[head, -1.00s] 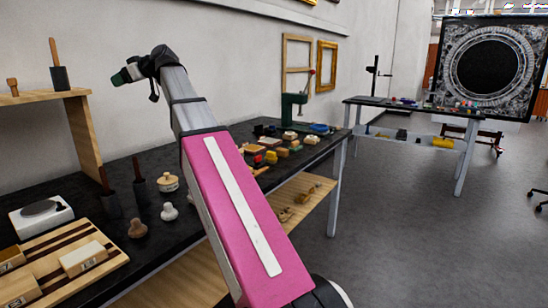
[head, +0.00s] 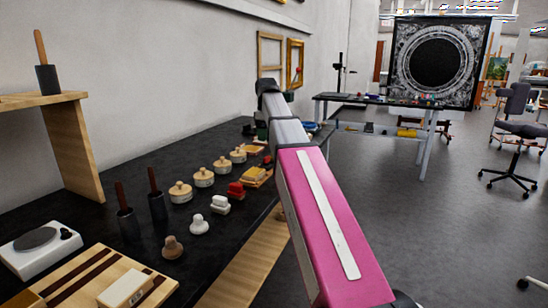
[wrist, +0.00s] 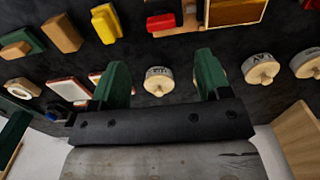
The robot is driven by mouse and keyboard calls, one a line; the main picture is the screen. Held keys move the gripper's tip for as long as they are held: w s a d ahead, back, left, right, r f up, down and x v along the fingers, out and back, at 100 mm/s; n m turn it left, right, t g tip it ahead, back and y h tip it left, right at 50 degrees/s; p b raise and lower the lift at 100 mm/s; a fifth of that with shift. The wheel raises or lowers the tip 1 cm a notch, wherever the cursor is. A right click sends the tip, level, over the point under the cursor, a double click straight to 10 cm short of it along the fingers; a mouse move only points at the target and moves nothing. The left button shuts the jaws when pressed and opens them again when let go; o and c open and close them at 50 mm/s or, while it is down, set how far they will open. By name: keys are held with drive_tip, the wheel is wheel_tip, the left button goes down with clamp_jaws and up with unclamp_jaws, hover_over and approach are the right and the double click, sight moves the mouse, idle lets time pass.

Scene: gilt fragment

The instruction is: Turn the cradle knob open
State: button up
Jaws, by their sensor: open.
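In the wrist view my gripper (wrist: 162,62) is open, its two green fingers apart with nothing held. A round pale wooden piece with a knob and dark lettering (wrist: 158,82) shows between the fingers, beyond them. I cannot tell whether it is touching. A similar lettered piece (wrist: 261,68) sits to the right. I cannot make out which thing is the cradle knob. In the head view my pink arm reaches over the black bench (head: 225,160), and my gripper is hidden or too small to make out.
Several knobbed round pots (head: 204,177) line the bench. A second table (head: 380,103) stands farther back.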

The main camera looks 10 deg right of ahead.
sight(266, 157)
wheel_tip(266, 157, down, 10)
drive_tip(key=shift+a+r, duration=0.1)
idle(0.4)
drive_tip(key=c, duration=0.9)
